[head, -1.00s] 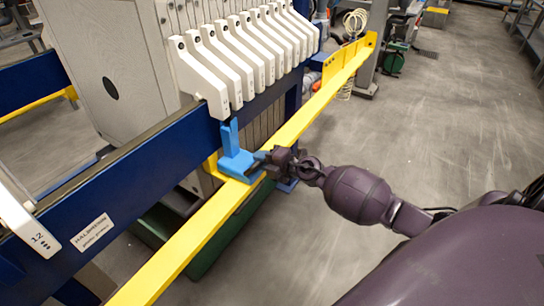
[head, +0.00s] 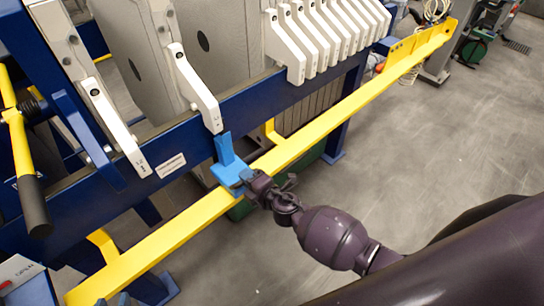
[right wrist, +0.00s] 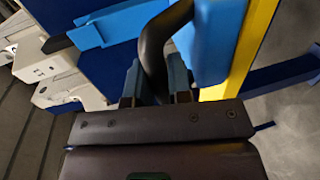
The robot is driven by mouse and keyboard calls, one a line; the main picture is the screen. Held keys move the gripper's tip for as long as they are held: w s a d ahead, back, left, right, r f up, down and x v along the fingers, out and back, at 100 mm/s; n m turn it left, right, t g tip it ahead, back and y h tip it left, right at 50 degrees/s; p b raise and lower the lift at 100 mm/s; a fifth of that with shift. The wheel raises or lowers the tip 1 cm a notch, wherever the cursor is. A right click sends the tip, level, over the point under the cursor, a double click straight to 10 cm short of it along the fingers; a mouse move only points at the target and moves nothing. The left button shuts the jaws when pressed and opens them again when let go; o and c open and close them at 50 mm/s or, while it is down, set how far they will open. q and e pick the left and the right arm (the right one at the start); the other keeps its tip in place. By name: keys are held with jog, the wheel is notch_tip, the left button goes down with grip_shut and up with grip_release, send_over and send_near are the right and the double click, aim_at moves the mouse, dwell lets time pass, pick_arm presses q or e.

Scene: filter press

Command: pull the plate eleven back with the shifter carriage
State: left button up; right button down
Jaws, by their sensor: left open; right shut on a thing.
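The blue shifter carriage (head: 232,174) sits on the yellow rail, its upright finger pointing up at the dark blue beam. A single white plate handle (head: 198,90), likely plate eleven, stands apart from the row; its number is not readable. Its lower end is close to the carriage finger; I cannot tell if they touch. My right gripper (head: 268,188) is shut on the carriage's dark handle (right wrist: 155,50). The right wrist view shows the gripper (right wrist: 158,98) at that handle, beside the carriage's blue body (right wrist: 214,42). My left gripper is not in view.
More white plate handles (head: 310,40) stand close together further along the beam (head: 250,105). Another white handle (head: 110,115) is at the left. The yellow rail (head: 320,140) runs diagonally. A yellow lever with a black grip (head: 34,205) is at far left. The floor at right is clear.

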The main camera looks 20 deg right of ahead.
jog(key=s+a, duration=0.5)
jog(key=a, duration=0.7)
jog(key=shift+a+b, duration=0.35)
jog(key=shift+b, duration=0.1)
jog(key=shift+s, duration=0.1)
jog(key=c, duration=1.1)
grip_release()
jog(key=v, duration=1)
jog(key=shift+s+d+p, duration=0.25)
jog(key=shift+s+p, duration=0.05)
jog(key=shift+s, duration=0.05)
